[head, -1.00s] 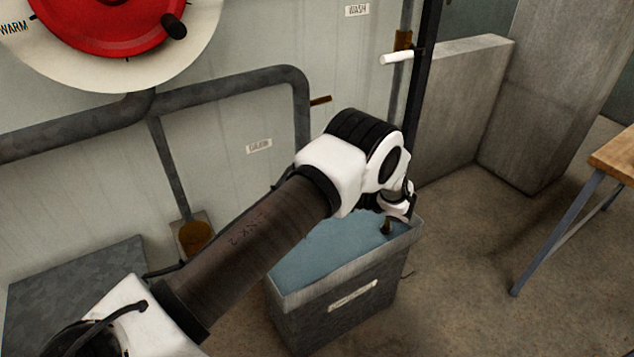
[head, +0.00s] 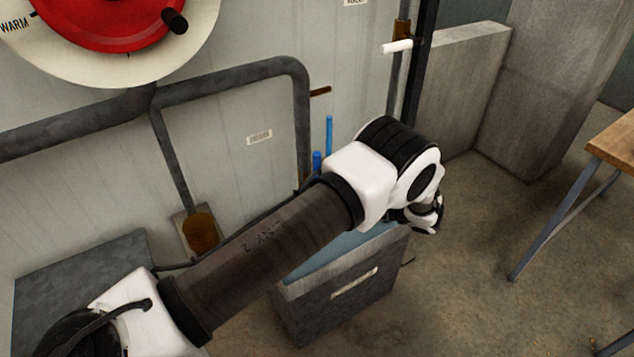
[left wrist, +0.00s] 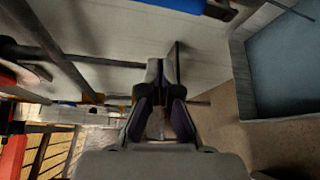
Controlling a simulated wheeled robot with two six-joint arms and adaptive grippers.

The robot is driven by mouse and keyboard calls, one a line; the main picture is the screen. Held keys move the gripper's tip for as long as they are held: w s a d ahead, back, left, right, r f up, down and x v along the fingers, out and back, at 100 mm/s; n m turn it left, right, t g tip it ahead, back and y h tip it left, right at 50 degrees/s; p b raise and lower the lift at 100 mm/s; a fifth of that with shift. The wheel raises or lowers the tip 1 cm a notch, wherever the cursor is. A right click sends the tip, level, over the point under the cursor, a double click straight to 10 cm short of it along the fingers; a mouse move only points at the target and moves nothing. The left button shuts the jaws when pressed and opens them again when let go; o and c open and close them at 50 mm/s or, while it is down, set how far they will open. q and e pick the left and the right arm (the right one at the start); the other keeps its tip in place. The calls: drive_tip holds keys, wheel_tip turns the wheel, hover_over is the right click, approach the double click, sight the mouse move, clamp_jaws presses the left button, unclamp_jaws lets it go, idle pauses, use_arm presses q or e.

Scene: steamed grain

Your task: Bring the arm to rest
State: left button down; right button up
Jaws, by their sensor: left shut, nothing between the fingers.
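My left arm reaches in from the lower left in the head view. Its gripper (head: 428,220) hangs at the right end, beyond the right edge of the grey bin (head: 335,312), mostly hidden behind the wrist. In the left wrist view the gripper's fingers (left wrist: 160,88) are together, with nothing held. The bin with its blue-grey inside also shows at the right of that view (left wrist: 240,75), apart from the fingers. My right gripper is in neither view.
A red wheel (head: 105,20) on a pale dial and grey pipes (head: 230,85) line the wall. A white handle (head: 397,47) sticks out near a dark post. Blue upright pieces (head: 329,136) stand behind my arm. A wooden-topped table (head: 615,145) is at right; floor between is clear.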

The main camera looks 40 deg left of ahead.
use_arm(q)
drive_tip(key=shift+d+r, duration=0.1)
drive_tip(key=shift+d, duration=0.8)
